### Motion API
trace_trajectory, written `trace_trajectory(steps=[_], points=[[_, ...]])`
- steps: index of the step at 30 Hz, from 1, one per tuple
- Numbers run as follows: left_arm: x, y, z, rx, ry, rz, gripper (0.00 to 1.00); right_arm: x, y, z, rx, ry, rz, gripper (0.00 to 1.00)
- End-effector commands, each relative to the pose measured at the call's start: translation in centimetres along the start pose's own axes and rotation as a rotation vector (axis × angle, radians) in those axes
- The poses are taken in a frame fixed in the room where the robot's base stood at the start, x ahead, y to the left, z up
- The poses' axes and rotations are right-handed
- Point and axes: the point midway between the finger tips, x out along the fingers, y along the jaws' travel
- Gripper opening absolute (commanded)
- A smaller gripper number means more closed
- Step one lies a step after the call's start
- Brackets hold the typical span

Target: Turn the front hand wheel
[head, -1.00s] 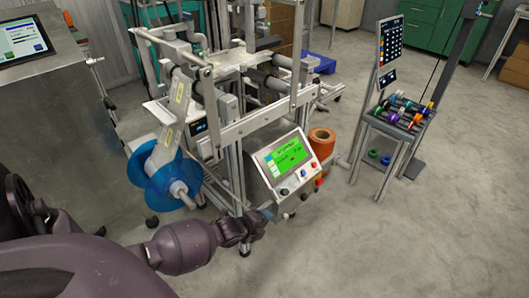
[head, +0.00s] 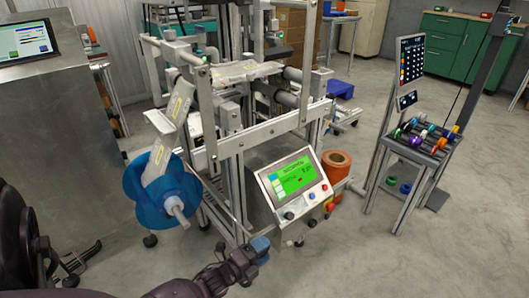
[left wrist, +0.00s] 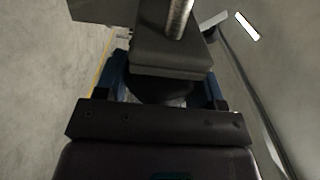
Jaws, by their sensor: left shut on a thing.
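My left gripper (head: 259,247) is low in the head view, in front of the grey machine's lower front, below its green screen. In the left wrist view, its two blue fingers (left wrist: 165,92) stand on either side of a dark rounded piece (left wrist: 160,88) and are shut on it. This looks like the front hand wheel; a dark block with a threaded metal rod (left wrist: 178,18) is just beyond it. In the head view the wheel cannot be made out behind the gripper. My right gripper is in neither view.
The machine's screen panel (head: 290,178) has knobs and a red button along its lower edge. A blue reel (head: 165,188) juts out on the left. An orange roll (head: 335,172) stands at the right. A small stand of coloured spools (head: 420,138) is further right, with free floor before it.

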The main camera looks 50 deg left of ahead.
Motion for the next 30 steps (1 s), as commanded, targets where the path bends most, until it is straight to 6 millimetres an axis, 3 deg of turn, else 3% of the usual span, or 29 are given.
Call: trace_trajectory(steps=[14, 15, 19, 30], points=[[0.11, -0.07, 0.03, -0.001, -0.001, -0.012, 0.39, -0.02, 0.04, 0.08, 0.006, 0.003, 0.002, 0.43], [0.12, -0.07, 0.03, -0.001, -0.001, -0.012, 0.69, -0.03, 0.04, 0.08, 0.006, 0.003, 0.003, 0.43], [0.10, -0.07, 0.02, -0.001, -0.001, -0.012, 0.88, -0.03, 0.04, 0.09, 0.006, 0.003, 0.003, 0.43], [-0.50, -0.06, 0.03, -0.001, -0.001, -0.011, 0.88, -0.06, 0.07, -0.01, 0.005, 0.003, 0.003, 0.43]])
